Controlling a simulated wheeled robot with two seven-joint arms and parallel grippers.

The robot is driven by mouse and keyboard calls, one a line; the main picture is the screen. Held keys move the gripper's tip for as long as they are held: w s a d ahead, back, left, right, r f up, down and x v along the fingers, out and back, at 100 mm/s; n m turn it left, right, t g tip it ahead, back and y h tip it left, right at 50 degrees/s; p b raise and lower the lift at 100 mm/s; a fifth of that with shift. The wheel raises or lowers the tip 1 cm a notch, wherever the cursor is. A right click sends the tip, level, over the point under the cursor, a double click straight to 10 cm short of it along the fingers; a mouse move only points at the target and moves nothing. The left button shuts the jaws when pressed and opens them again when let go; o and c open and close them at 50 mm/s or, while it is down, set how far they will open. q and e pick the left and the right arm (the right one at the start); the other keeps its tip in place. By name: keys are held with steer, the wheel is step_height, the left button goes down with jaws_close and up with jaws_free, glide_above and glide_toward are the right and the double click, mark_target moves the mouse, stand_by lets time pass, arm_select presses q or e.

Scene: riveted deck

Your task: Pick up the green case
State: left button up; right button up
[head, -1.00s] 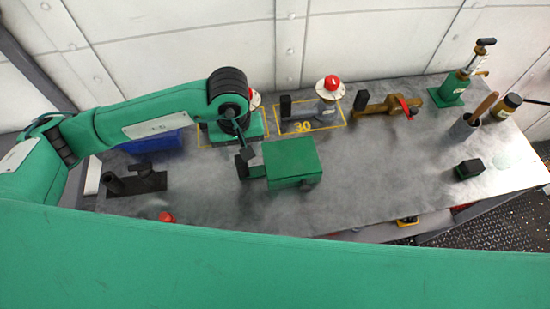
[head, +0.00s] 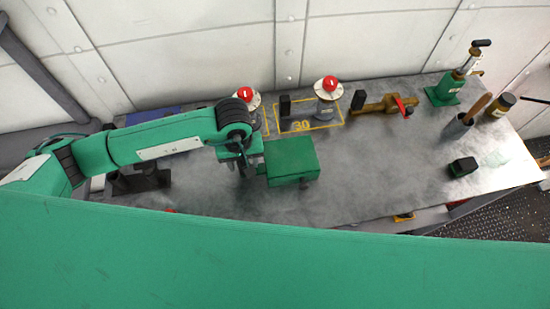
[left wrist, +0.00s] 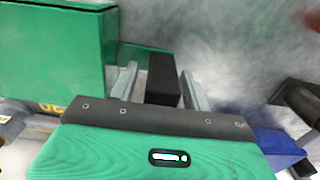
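The green case (head: 291,161) rests on the grey deck table near its middle. It also shows at the upper left in the left wrist view (left wrist: 52,60). A black upright block (left wrist: 162,80), apparently its handle, stands on a green plate beside the case box. My left gripper (left wrist: 160,74) is open, with one finger on each side of this block. A gap shows at the left finger; contact at the right finger is unclear. In the head view my left gripper (head: 243,168) is at the case's left side, its fingers mostly hidden. My right gripper is not in view.
Two red-knobbed devices (head: 328,87) stand behind the case. A brown valve-like part (head: 384,104), a green pump (head: 447,90), a cup holding a brown stick (head: 459,126) and a small black block (head: 463,167) are to the right.

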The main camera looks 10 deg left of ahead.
arm_select(q)
jaws_close()
steer(key=shift+r, duration=0.1)
steer(key=shift+r, duration=0.1)
